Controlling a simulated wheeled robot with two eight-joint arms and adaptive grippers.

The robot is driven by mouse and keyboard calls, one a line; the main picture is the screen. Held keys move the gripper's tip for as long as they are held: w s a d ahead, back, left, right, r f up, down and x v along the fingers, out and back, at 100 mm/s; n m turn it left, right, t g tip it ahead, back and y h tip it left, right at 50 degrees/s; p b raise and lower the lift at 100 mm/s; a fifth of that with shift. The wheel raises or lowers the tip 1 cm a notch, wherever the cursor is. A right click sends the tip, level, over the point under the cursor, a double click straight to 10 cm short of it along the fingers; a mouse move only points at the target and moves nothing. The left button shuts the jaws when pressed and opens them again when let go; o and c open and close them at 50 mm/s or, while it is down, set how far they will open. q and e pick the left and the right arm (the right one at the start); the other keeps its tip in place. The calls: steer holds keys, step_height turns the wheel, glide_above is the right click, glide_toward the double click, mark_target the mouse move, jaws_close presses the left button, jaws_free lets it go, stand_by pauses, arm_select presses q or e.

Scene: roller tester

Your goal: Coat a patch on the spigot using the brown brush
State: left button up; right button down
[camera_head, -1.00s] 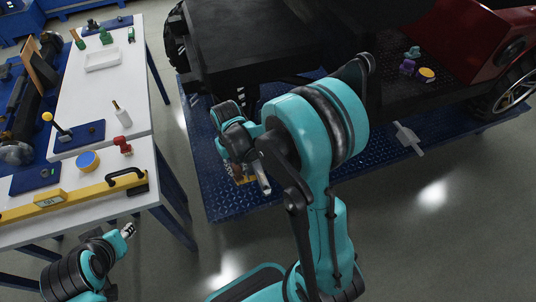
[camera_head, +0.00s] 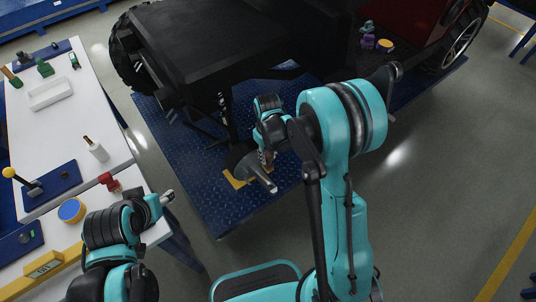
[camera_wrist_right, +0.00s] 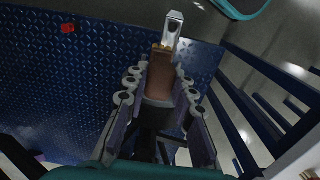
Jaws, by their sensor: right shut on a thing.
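My right gripper (camera_head: 266,152) hangs low over the blue checkered platform and is shut on a brown, brush-like thing (camera_head: 267,162). In the right wrist view the brown brush (camera_wrist_right: 158,77) stands between the finger rows, and a silver piece (camera_wrist_right: 172,28) shows just beyond its far end. A grey cylinder with a round dark disc, which looks like the spigot (camera_head: 263,180), is beside the brush in the head view; I cannot tell whether they touch. No coated patch can be made out. My left gripper (camera_head: 166,197) is by the workbench's right edge, and its jaws are unclear.
The white workbench (camera_head: 95,95) on the left bears a bottle (camera_head: 97,149), a blue-topped tin (camera_head: 71,210) and a white tray (camera_head: 50,94). The dark vehicle (camera_head: 215,50) stands behind my right gripper. Grey floor (camera_head: 430,200) is open to the right.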

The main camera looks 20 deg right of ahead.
steer(key=shift+f+b, duration=0.45)
steer(key=shift+f, duration=0.4)
step_height(320, 180, down, 4)
steer(key=b, duration=0.3)
steer(key=shift+f, duration=0.2)
steer(key=shift+s+a+r, duration=0.1)
steer(key=shift+s+a, duration=0.05)
steer(key=shift+a, duration=0.3)
steer(key=shift+s+a+r, duration=0.1)
steer(key=shift+s+a, duration=0.05)
steer(key=shift+a, duration=0.25)
steer(key=shift+s+a, duration=0.25)
steer(key=shift+a, duration=0.4)
steer(key=shift+f+b, duration=0.3)
steer(key=shift+b, duration=0.05)
